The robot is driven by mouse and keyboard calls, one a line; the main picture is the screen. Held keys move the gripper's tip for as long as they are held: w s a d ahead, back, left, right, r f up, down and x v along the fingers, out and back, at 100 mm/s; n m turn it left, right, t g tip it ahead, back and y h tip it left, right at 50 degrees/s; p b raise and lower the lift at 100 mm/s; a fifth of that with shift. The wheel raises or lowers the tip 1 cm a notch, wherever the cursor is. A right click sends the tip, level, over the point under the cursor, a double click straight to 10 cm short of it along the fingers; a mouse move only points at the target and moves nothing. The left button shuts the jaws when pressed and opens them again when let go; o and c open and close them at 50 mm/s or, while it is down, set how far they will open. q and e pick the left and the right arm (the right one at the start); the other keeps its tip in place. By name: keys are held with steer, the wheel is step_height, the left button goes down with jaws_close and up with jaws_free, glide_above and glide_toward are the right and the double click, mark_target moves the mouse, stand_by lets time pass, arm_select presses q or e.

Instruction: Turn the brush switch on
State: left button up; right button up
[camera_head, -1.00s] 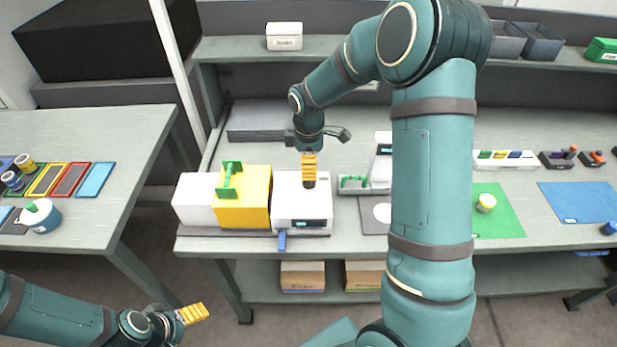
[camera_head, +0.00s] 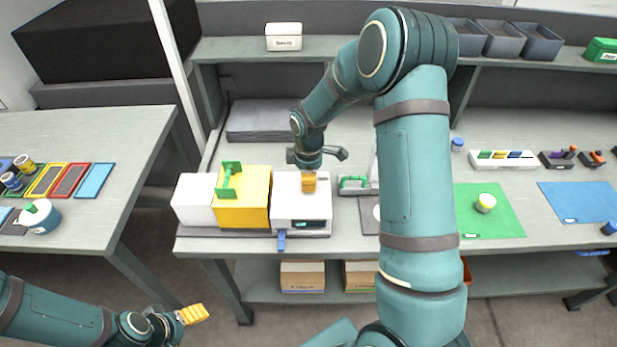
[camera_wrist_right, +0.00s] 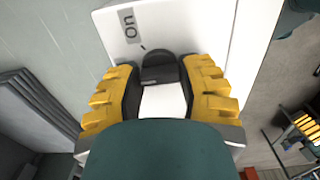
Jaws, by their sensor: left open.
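The white machine (camera_head: 285,208) stands on the bench with a small display and a blue tab on its front. My right gripper (camera_head: 309,190) points straight down over its top, where it hides the black knob in the head view. In the right wrist view, the black knob (camera_wrist_right: 160,68) lies between the yellow fingertips of my right gripper (camera_wrist_right: 160,75). The fingers are apart, one on each side of the knob; I cannot tell whether they touch it. The "On" label (camera_wrist_right: 130,22) is beyond the knob to the left. My left gripper (camera_head: 193,314) is open and empty, low at the left.
A yellow box (camera_head: 243,212) with a green handle (camera_head: 231,178) stands directly left of the machine. A grey slab (camera_head: 262,121) lies behind. A green mat (camera_head: 500,222) and a blue mat (camera_head: 578,202) lie at right. My right arm hides part of the bench.

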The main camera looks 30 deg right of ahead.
steer(key=shift+m, duration=0.4)
steer(key=shift+m+b, duration=0.55)
steer(key=shift+m, duration=0.55)
steer(key=m, duration=0.2)
steer(key=shift+m+b, duration=0.3)
steer(key=m, duration=0.3)
steer(key=shift+m, duration=1.5)
steer(key=o, duration=1.2)
